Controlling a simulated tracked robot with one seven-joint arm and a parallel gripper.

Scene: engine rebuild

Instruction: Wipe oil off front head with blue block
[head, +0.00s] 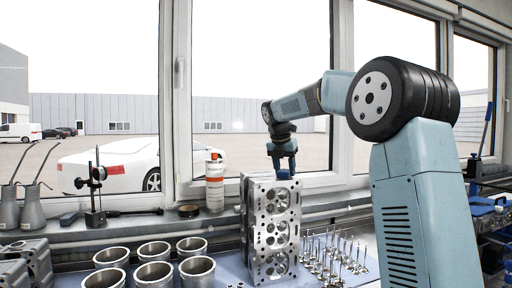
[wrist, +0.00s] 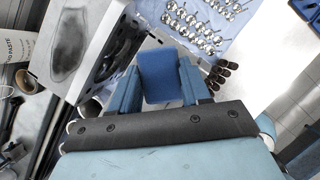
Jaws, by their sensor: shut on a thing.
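The front cylinder head (head: 272,230) stands upright on the bench in the middle of the head view, its face with round ports turned towards me. In the wrist view a dark oil smear (wrist: 70,45) lies on a pale metal face of the head (wrist: 98,20), at the upper left. My gripper (head: 283,168) is above the top of the head, pointing down. In the wrist view it is shut on the blue block (wrist: 160,78), which sits between its two fingers. The block is beside the smear, to its right, and appears apart from it. Its underside is hidden.
Several metal cylinder liners (head: 154,274) stand left of the head. Several valves (head: 335,255) stand to its right. A spray can (head: 214,182), a gauge stand (head: 95,190) and oil cans (head: 32,207) are on the sill side. Windows close off the back.

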